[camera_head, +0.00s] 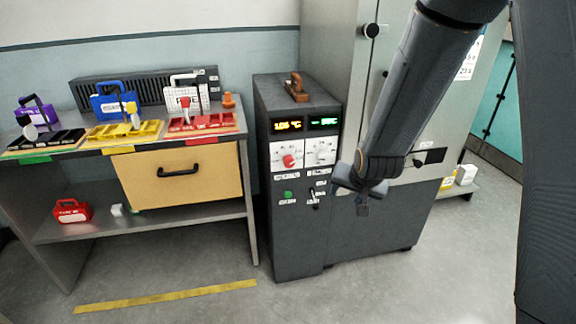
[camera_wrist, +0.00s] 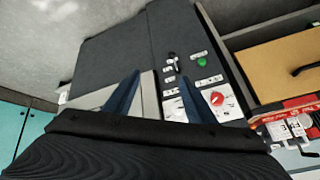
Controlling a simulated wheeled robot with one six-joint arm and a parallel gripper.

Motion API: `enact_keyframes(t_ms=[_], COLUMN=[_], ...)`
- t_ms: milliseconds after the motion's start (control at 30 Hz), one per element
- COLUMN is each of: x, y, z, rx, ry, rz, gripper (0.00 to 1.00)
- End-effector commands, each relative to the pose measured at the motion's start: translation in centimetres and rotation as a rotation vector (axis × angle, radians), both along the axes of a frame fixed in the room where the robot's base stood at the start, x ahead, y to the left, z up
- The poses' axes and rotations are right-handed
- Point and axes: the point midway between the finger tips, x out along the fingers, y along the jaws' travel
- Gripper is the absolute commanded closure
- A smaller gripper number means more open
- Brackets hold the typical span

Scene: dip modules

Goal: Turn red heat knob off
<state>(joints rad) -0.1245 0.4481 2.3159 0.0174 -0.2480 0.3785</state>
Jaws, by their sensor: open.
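The red heat knob (camera_head: 288,160) sits on a white dial plate on the front of a dark grey control cabinet (camera_head: 290,235), under an orange display. The same red knob (camera_wrist: 217,98) shows in the wrist view, right of my fingers. My gripper (camera_head: 362,200) hangs in front of the cabinet's right side, right of the knob and apart from it. In the wrist view my gripper (camera_wrist: 155,95) has its two blue-grey fingers spread, with nothing between them.
A white knob (camera_head: 320,152) is right of the red one. A green button (camera_head: 288,194) and a black switch (camera_head: 314,198) are below. A workbench with a wooden drawer (camera_head: 180,175) stands left. A tall grey cabinet is behind my arm. The floor in front is clear.

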Motion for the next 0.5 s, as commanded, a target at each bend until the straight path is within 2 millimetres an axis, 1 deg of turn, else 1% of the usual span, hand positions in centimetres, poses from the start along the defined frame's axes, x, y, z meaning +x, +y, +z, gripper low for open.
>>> enact_keyframes(t_ms=[33,100,200,233,300,400,500], x=[2.2,5.2,8.8,9.7,11.4,12.9,13.5], y=[1.4,3.2,5.7,6.5,8.3,10.6,12.4], z=[-1.0,-1.7,-2.5,-2.7,-3.3,-3.9,-4.3], rx=[0.035,0.094,0.191,0.224,0.302,0.418,0.523], ry=[-0.062,-0.163,-0.302,-0.344,-0.435,-0.555,-0.653], rz=[-0.017,-0.047,-0.082,-0.091,-0.108,-0.122,-0.127], gripper=[0.5,0.5,0.5,0.5,0.5,0.5,0.5])
